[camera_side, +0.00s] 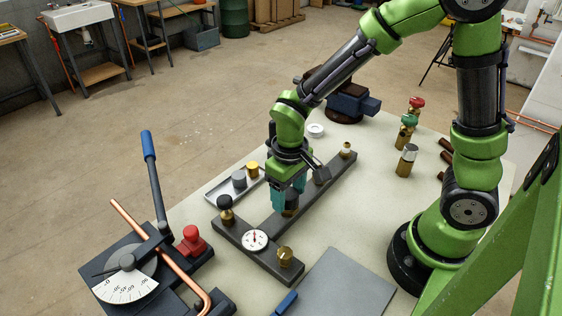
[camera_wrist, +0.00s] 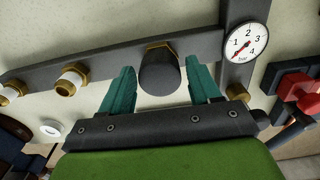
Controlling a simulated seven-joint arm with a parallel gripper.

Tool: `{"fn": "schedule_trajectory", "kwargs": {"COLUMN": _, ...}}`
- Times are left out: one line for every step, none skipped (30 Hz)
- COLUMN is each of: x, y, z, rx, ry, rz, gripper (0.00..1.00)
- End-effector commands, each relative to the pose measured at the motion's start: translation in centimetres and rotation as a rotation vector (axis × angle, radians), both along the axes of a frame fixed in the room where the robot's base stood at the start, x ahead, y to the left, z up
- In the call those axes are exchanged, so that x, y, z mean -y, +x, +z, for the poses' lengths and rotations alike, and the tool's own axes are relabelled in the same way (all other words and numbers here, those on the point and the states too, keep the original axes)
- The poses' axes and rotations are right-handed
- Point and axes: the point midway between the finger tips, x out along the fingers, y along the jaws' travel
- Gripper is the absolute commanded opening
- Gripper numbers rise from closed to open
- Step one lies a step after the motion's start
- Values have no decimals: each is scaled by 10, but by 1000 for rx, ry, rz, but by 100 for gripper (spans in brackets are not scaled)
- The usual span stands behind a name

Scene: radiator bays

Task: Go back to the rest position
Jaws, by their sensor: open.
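My gripper (camera_side: 288,196) is open, low over the long bar of a dark grey T-shaped manifold (camera_side: 325,182). In the wrist view its two teal fingers (camera_wrist: 160,82) stand apart, one on each side of a dark cap (camera_wrist: 158,74). A gap shows between the cap and each finger. In the side view the fingers mostly hide this cap, and only a bit of brown shows beneath them. The manifold's crossbar carries a round pressure gauge (camera_side: 255,240), a black-topped fitting (camera_side: 226,207) and a brass fitting (camera_side: 285,257).
A tray (camera_side: 216,194) with a grey cap (camera_side: 239,179) and a brass cap (camera_side: 253,169) lies left of my gripper. Valves with red (camera_side: 416,103), green (camera_side: 408,121) and silver (camera_side: 409,154) tops stand to the right. A pipe bender (camera_side: 140,265) is front left.

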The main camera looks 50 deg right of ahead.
Motion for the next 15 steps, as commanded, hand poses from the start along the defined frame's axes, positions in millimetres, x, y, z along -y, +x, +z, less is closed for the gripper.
{"fn": "schedule_trajectory", "kwargs": {"x": 0, "y": 0, "z": 0, "rx": 1, "ry": 0, "rz": -77, "gripper": 62}}
{"fn": "schedule_trajectory", "kwargs": {"x": 0, "y": 0, "z": 0, "rx": 1, "ry": 0, "rz": -128, "gripper": 62}}
{"fn": "schedule_trajectory", "kwargs": {"x": 0, "y": 0, "z": 0, "rx": 1, "ry": -1, "rz": -195, "gripper": 62}}
{"fn": "schedule_trajectory", "kwargs": {"x": 0, "y": 0, "z": 0, "rx": 1, "ry": -1, "rz": -245, "gripper": 62}}
{"fn": "schedule_trajectory", "kwargs": {"x": 0, "y": 0, "z": 0, "rx": 1, "ry": 0, "rz": -296, "gripper": 62}}
{"fn": "schedule_trajectory", "kwargs": {"x": 0, "y": 0, "z": 0, "rx": 1, "ry": 0, "rz": -363, "gripper": 62}}
{"fn": "schedule_trajectory", "kwargs": {"x": 0, "y": 0, "z": 0, "rx": 1, "ry": 0, "rz": -413, "gripper": 62}}
{"fn": "schedule_trajectory", "kwargs": {"x": 0, "y": 0, "z": 0, "rx": 0, "ry": 0, "rz": -464, "gripper": 62}}
{"fn": "schedule_trajectory", "kwargs": {"x": 0, "y": 0, "z": 0, "rx": 1, "ry": 0, "rz": -531, "gripper": 62}}
{"fn": "schedule_trajectory", "kwargs": {"x": 0, "y": 0, "z": 0, "rx": 1, "ry": 0, "rz": -581, "gripper": 62}}
{"fn": "schedule_trajectory", "kwargs": {"x": 0, "y": 0, "z": 0, "rx": 1, "ry": 0, "rz": -631, "gripper": 62}}
{"fn": "schedule_trajectory", "kwargs": {"x": 0, "y": 0, "z": 0, "rx": 1, "ry": 0, "rz": -699, "gripper": 62}}
{"fn": "schedule_trajectory", "kwargs": {"x": 0, "y": 0, "z": 0, "rx": 1, "ry": 0, "rz": -748, "gripper": 62}}
{"fn": "schedule_trajectory", "kwargs": {"x": 0, "y": 0, "z": 0, "rx": 1, "ry": 0, "rz": -800, "gripper": 62}}
{"fn": "schedule_trajectory", "kwargs": {"x": -1, "y": 0, "z": 0, "rx": 0, "ry": 0, "rz": -867, "gripper": 62}}
